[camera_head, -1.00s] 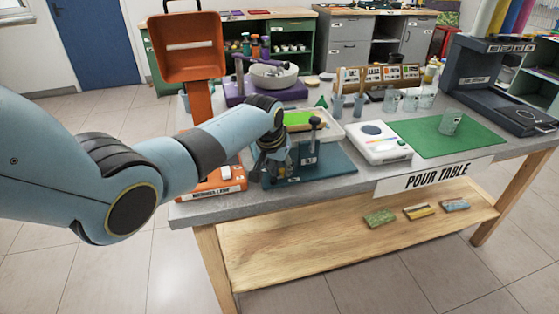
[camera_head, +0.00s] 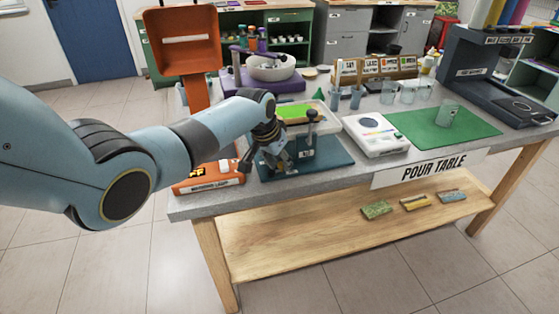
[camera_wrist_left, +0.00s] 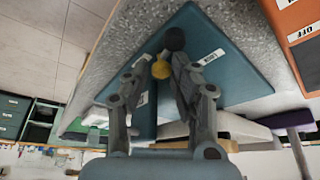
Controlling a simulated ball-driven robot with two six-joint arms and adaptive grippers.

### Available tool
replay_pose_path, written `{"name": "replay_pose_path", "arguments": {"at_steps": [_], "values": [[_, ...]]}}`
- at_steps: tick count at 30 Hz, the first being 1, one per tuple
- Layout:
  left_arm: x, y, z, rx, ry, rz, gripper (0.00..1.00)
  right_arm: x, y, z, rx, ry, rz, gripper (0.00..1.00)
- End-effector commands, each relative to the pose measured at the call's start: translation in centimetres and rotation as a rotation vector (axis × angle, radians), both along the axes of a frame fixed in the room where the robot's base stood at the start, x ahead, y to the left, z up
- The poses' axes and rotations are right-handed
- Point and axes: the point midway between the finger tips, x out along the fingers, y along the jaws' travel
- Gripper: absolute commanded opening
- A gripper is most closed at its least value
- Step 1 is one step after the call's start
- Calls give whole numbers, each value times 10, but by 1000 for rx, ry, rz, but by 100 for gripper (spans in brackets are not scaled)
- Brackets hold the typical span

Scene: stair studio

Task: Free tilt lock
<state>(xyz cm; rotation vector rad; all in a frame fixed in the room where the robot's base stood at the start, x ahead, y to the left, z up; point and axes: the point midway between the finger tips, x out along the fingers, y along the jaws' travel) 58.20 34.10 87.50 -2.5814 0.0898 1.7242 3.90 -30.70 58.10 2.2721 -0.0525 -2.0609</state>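The tilt lock seems to be on a teal base plate (camera_head: 325,160) at the front of the table; nothing readable names it. A dark labelled block (camera_head: 306,150) and a black-knobbed upright (camera_head: 311,116) stand on the plate. My left gripper (camera_head: 282,166) is low over the plate's left part, fingers spread. Contact with either ball cannot be told. My right gripper is not in view.
An orange stand (camera_head: 187,45) with an orange base rises to the left of the plate. A white scale (camera_head: 376,135) and a green mat (camera_head: 470,124) with a glass are to the right. A green-topped tray (camera_head: 295,113) is close behind.

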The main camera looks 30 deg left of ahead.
Motion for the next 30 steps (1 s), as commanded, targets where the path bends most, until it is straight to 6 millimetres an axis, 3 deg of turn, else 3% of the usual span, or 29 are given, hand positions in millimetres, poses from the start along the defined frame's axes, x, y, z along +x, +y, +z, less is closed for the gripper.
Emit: {"name": "replay_pose_path", "arguments": {"at_steps": [1, 3, 19, 23, 30], "values": [[-2, 0, -3, -1, 6, 1, 34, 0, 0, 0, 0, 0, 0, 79], [-2, 0, -2, 0, 6, 0, 43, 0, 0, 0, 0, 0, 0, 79], [-2, 2, 4, 3, 0, 1, 43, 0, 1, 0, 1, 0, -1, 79], [-7, 2, 17, 3, -1, 0, 43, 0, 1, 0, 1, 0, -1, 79], [-26, 3, 60, 4, 0, -1, 43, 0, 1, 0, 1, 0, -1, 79]]}}
